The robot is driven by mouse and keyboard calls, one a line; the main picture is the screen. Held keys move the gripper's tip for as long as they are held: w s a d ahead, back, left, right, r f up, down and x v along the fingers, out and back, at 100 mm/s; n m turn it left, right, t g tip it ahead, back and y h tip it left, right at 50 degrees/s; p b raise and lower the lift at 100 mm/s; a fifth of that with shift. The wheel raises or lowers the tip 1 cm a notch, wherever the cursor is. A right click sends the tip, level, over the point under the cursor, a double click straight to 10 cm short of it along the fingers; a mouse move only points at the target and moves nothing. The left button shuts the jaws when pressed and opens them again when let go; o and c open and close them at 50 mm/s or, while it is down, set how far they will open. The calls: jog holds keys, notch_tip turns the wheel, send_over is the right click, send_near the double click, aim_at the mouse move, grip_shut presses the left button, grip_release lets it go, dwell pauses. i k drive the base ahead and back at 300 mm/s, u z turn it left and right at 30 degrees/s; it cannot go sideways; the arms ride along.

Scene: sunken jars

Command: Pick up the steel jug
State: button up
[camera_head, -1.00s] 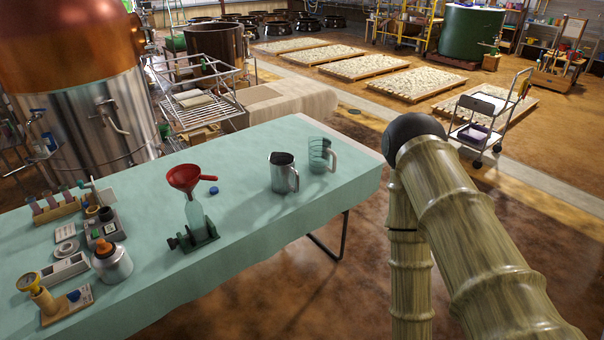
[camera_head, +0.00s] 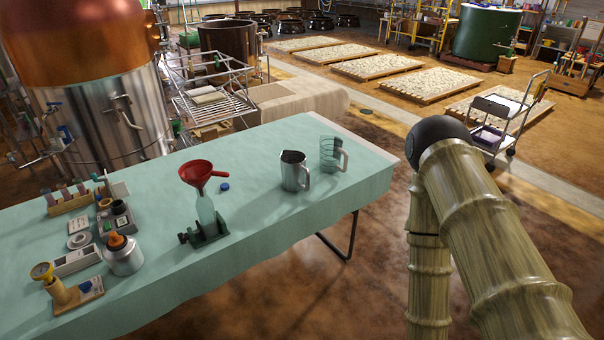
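The steel jug (camera_head: 293,171) stands upright on the pale green tabletop (camera_head: 262,215), toward its right end. Its handle points right. A clear measuring jug (camera_head: 328,153) stands just behind it to the right, with a small gap or touching; I cannot tell which. My arm shows at the right of the view, beyond the table's right edge, and well apart from the jug. My gripper is out of the picture.
A red funnel (camera_head: 200,172) sits in a bottle on a dark green stand (camera_head: 206,233), left of the jug. A blue cap (camera_head: 224,187) lies between. Several instruments fill the table's left end. A wire rack (camera_head: 210,98) stands behind. The table's front right is clear.

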aim_at(296, 175)
jog(key=z, duration=0.4)
jog(key=i, duration=0.85)
jog(key=u, duration=1.1)
